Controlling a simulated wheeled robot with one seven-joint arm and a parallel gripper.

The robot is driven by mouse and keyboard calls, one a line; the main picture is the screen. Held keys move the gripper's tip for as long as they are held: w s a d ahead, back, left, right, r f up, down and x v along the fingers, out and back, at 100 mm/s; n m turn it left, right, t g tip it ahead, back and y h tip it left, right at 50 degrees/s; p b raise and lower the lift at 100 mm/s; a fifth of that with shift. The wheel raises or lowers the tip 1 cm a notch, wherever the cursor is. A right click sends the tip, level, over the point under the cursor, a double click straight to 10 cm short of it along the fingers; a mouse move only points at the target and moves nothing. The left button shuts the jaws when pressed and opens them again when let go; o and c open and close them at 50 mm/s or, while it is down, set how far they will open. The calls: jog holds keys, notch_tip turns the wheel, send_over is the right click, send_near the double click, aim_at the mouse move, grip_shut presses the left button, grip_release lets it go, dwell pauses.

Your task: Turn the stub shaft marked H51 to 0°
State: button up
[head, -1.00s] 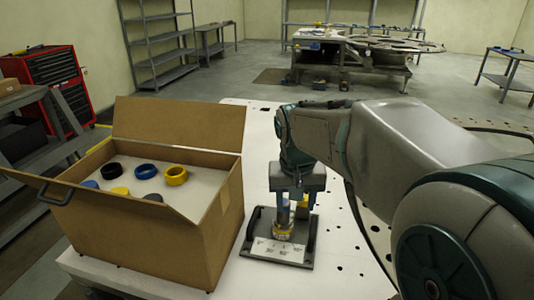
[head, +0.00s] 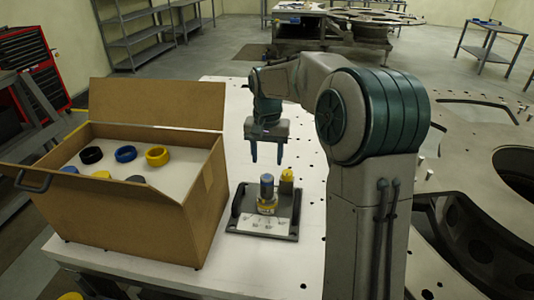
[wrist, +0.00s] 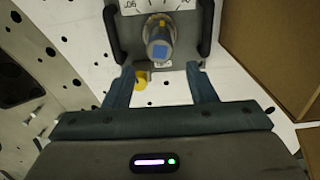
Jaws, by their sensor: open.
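The stub shaft (head: 267,184) stands upright on a dark plate (head: 240,226), grey-blue on top with a yellow collar around its lower part. In the wrist view the shaft (wrist: 159,42) is seen from above, with a blue patch on its end and a scale partly showing behind it. Its H51 mark is not readable. My gripper (head: 267,155) is open and empty, above the shaft and apart from it. In the wrist view its two fingers (wrist: 160,82) stand wide apart, with the shaft ahead of the gap.
A yellow-topped post (head: 286,181) stands close behind the shaft. The plate has a dark handle (head: 238,199) at its left. An open cardboard box (head: 175,215) with several rings stands to the left. A large round structure (head: 480,190) lies right. The white table (head: 235,105) is clear behind the plate.

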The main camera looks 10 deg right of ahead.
aim_at(267, 177)
jog(key=shift+f+b, duration=2.45)
jog(key=shift+f, duration=1.35)
jog(key=c, duration=0.7)
jog(key=shift+c, duration=0.2)
jog(key=m, duration=0.6)
jog(key=o, duration=0.7)
jog(key=shift+o, duration=0.2)
